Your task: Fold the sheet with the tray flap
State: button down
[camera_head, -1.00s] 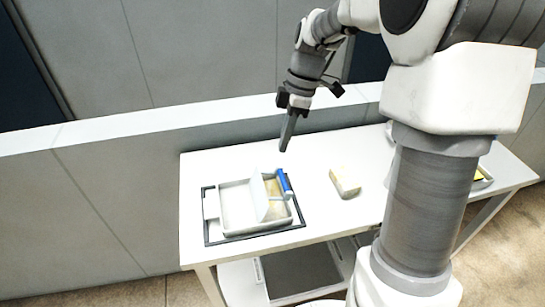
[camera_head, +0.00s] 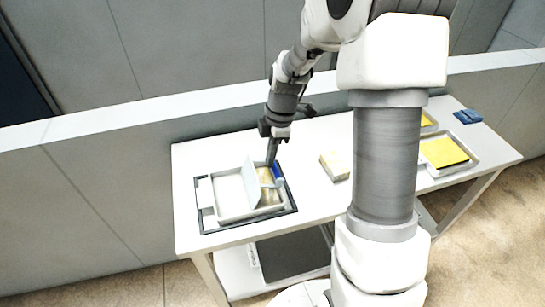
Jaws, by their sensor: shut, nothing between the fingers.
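The grey-white tray (camera_head: 228,205) stands inside a dark frame (camera_head: 206,229) on the left of the white table. Its flap (camera_head: 251,183) stands up, tilted, across the tray's middle. A tan sheet (camera_head: 269,199) shows in the tray to the right of the flap. A blue roller or handle (camera_head: 279,172) is at the tray's right back edge. My gripper (camera_head: 271,162) is shut and empty, pointing down just behind the flap and beside the blue part. I cannot tell whether it touches either one.
A beige block (camera_head: 336,165) lies on the white table (camera_head: 310,200) right of the tray. A tray with a yellow sheet (camera_head: 444,152) and blue pieces (camera_head: 467,116) are at the right. A wall ledge (camera_head: 200,100) runs behind the table.

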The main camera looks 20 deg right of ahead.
jog(key=shift+d+f, duration=0.25)
jog(key=shift+f, duration=0.15)
jog(key=shift+d+f, duration=0.1)
jog(key=shift+d, duration=0.05)
jog(key=shift+d+f+y+b, duration=0.15)
jog(key=shift+d+y+b, duration=0.05)
jog(key=shift+y+b, duration=0.2)
jog(key=shift+d+f, duration=0.1)
jog(key=d+f+y+b, duration=0.1)
jog(key=f+y+b, duration=0.1)
jog(key=d+f+y+b, duration=0.2)
jog(key=b, duration=0.1)
jog(key=shift+d+f+y+b, duration=0.3)
jog(key=shift+b, duration=0.05)
jog(key=shift+d+f+b, duration=0.25)
jog(key=shift+f+b, duration=0.15)
jog(key=shift+b, duration=0.15)
dwell(0.4)
